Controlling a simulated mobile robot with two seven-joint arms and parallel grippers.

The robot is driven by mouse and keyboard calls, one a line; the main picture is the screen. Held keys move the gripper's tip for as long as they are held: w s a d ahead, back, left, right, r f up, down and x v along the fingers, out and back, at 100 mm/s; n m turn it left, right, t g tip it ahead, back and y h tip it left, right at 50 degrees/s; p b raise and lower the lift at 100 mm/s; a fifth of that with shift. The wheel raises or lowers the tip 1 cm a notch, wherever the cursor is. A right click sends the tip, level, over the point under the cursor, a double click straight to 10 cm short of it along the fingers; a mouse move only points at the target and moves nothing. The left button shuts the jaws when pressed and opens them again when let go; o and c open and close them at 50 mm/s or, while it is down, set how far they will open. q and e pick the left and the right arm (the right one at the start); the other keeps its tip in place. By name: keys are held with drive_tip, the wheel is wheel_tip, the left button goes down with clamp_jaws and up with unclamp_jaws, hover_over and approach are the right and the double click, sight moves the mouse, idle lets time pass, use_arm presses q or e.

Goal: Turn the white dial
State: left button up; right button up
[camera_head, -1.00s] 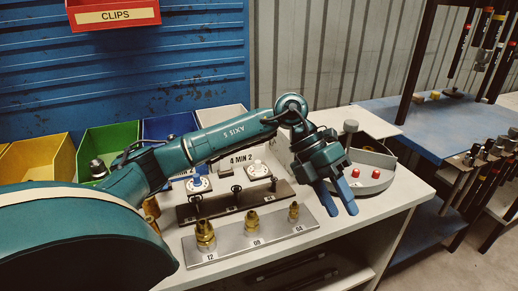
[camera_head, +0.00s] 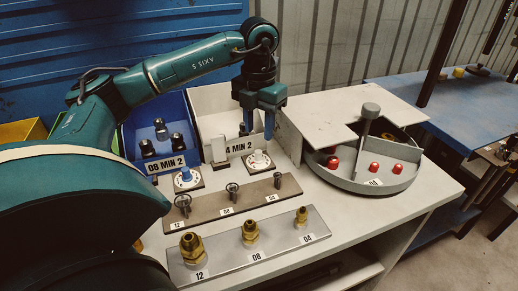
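The white dial (camera_head: 259,160) sits on a small light square base on the bench, in front of the white bin labelled "4 MIN 2". A similar dial with a blue knob (camera_head: 185,177) stands to its left. My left gripper (camera_head: 259,134) points down just above and behind the white dial in the picture. Its two blue fingers are apart with nothing seen between them. I cannot tell whether the fingertips touch the dial, but the knob shows clear below them. My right gripper is not in view.
A white upright block (camera_head: 218,150) stands left of the white dial. In front are a dark strip (camera_head: 206,210) with small pins and a metal plate (camera_head: 280,240) with brass fittings. A round grey tray (camera_head: 395,186) with red pieces and a post stands right. Bins line the back.

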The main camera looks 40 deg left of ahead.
sight(259, 151)
use_arm(q)
wheel_tip(259, 151, down, 7)
drive_tip(key=shift+f, duration=0.15)
drive_tip(key=shift+c, duration=0.5)
clamp_jaws()
